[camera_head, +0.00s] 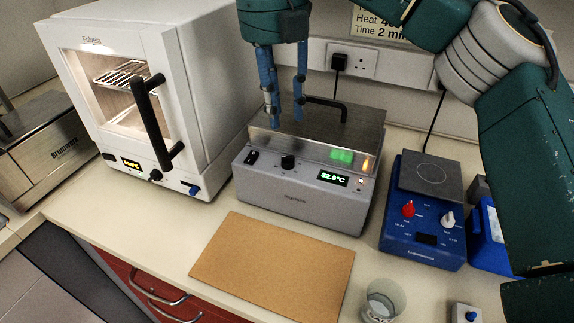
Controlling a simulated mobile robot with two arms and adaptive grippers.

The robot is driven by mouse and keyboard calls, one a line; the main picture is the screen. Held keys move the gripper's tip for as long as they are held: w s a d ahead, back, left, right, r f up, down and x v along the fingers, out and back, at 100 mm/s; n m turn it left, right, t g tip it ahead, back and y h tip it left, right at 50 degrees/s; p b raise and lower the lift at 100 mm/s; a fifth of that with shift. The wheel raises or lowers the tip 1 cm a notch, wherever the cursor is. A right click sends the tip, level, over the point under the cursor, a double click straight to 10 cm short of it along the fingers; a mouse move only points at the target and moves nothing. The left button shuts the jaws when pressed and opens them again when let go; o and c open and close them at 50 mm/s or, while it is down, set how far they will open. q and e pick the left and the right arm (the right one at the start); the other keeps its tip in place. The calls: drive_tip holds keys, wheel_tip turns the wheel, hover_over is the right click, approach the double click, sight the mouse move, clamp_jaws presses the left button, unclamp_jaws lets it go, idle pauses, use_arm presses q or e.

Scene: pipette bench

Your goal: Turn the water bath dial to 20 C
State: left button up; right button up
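The water bath (290,196) is a grey box with a steel lid, standing in the middle of the bench. Its black dial (288,162) is on the front, left of centre. Its green display (333,178) appears to read 32.0 °C. My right gripper (286,122) points down over the lid's left part, behind and above the dial. Its two blue fingers are apart with nothing visible between them. Whether the fingertips touch the lid, I cannot tell. My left gripper is not in view.
A white oven (213,85) with a black handle stands left of the bath. A blue hotplate stirrer (423,239) with red and white knobs stands right. A brown board (270,268) lies in front, with a glass beaker (383,300) nearby.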

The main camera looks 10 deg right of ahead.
sight(287, 156)
drive_tip(key=f, duration=1)
drive_tip(key=shift+s+d+f+p, duration=0.15)
drive_tip(key=shift+d+f+p, duration=0.1)
drive_tip(key=shift+d+p, duration=0.15)
clamp_jaws()
